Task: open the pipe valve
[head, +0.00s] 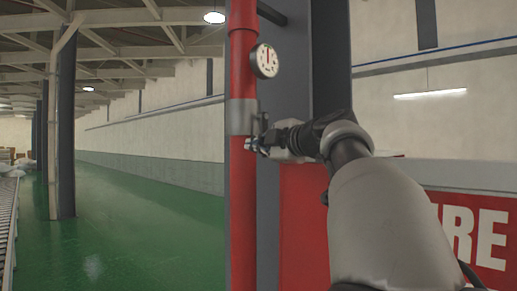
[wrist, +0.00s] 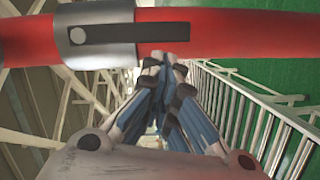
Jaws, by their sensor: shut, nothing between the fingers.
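The red pipe (head: 243,195) stands upright in the head view and runs across the top of the wrist view (wrist: 235,30). A grey metal collar (head: 240,117) wraps it; the wrist view also shows this collar (wrist: 95,50). A dark valve lever (wrist: 140,33) with a round pale pivot on the collar lies along the pipe. In the head view the lever is not clearly visible. My gripper (head: 252,144) is just below the collar, close to the pipe's right side. In the wrist view its fingertips (wrist: 164,60) are together and empty, at the pipe's edge beside the lever; contact is unclear.
A round gauge (head: 264,61) sits on the pipe above the collar. A dark column (head: 300,60) stands behind the pipe. A red cabinet with white lettering (head: 480,235) is at the lower right. Open green floor (head: 140,230) lies left, with a roller conveyor (head: 8,225) at the far edge.

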